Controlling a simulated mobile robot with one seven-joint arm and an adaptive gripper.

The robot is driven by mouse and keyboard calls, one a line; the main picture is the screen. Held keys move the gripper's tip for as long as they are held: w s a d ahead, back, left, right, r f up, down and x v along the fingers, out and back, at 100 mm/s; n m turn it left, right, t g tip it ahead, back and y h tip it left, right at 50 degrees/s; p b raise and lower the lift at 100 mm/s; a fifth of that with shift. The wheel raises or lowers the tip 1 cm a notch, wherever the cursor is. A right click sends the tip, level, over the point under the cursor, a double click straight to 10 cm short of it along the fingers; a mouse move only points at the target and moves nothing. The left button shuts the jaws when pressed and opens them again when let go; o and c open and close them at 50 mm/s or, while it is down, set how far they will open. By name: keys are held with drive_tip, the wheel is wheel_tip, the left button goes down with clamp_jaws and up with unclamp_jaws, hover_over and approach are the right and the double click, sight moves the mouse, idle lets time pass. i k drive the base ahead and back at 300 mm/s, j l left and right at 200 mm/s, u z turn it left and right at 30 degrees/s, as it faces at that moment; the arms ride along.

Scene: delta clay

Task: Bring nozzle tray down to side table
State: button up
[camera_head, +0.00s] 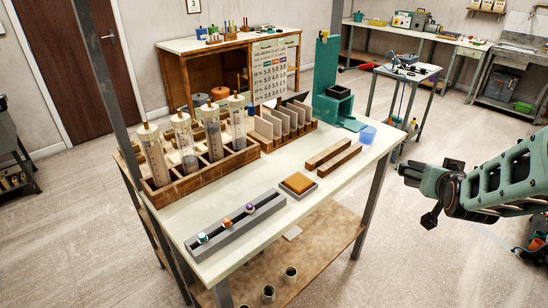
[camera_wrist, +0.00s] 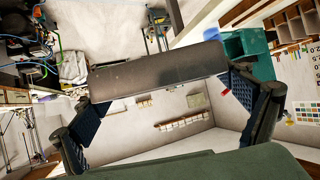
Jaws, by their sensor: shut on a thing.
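A long grey tray (camera_head: 262,215) with three small nozzles, capped teal, orange and purple, lies on the near part of the pale-topped workbench (camera_head: 340,190). My gripper (camera_head: 408,176) is at the right of the head view, beyond the bench's right edge and apart from that tray. In the wrist view a dark grey bar-like thing (camera_wrist: 155,72) spans between my two fingers (camera_wrist: 165,112), which are shut on it. I cannot tell what this thing is, and it is not clear in the head view. A small side table (camera_head: 408,72) with tools on it stands behind.
The bench holds a wooden rack of clear tubes (camera_head: 205,150), a slotted wooden rack (camera_head: 285,125), a teal press (camera_head: 328,75), a blue cup (camera_head: 368,134), two brown bars (camera_head: 333,157) and a small clay tray (camera_head: 299,184). Floor between the bench and side table is open.

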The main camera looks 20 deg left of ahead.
sight(300, 156)
drive_tip(key=u, duration=1)
drive_tip(key=i+l, duration=0.1)
drive_tip(key=l, duration=0.35)
drive_tip(key=i+l, duration=0.15)
drive_tip(key=l, duration=0.3)
drive_tip(key=i+l+u, duration=0.1)
drive_tip(key=l, duration=0.35)
drive_tip(key=i+l, duration=0.15)
drive_tip(key=i+j, duration=0.35)
drive_tip(key=i+z, duration=0.05)
